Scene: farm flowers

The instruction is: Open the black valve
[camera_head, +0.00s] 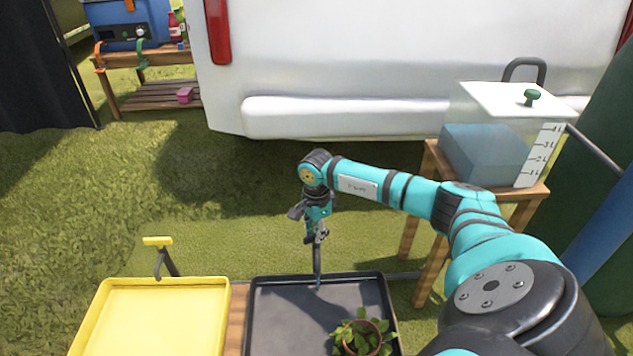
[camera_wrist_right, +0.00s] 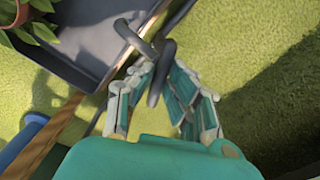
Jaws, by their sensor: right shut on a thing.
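The black valve (camera_head: 317,262) stands at the back edge of the black tray (camera_head: 262,325). My right gripper (camera_head: 318,236) is over it and shut on its upper part. In the right wrist view, the grey-black bent bar of the valve (camera_wrist_right: 138,37) runs in between the fingers of my right gripper (camera_wrist_right: 158,82). The fingers hide part of the valve in the head view. My left gripper is not in view.
A potted plant (camera_head: 362,338) sits in the black tray. A yellow tray (camera_head: 150,320) with a yellow valve (camera_head: 158,243) stands to the left. A water tank (camera_head: 500,125) on a wooden stand (camera_head: 432,175) is at the right.

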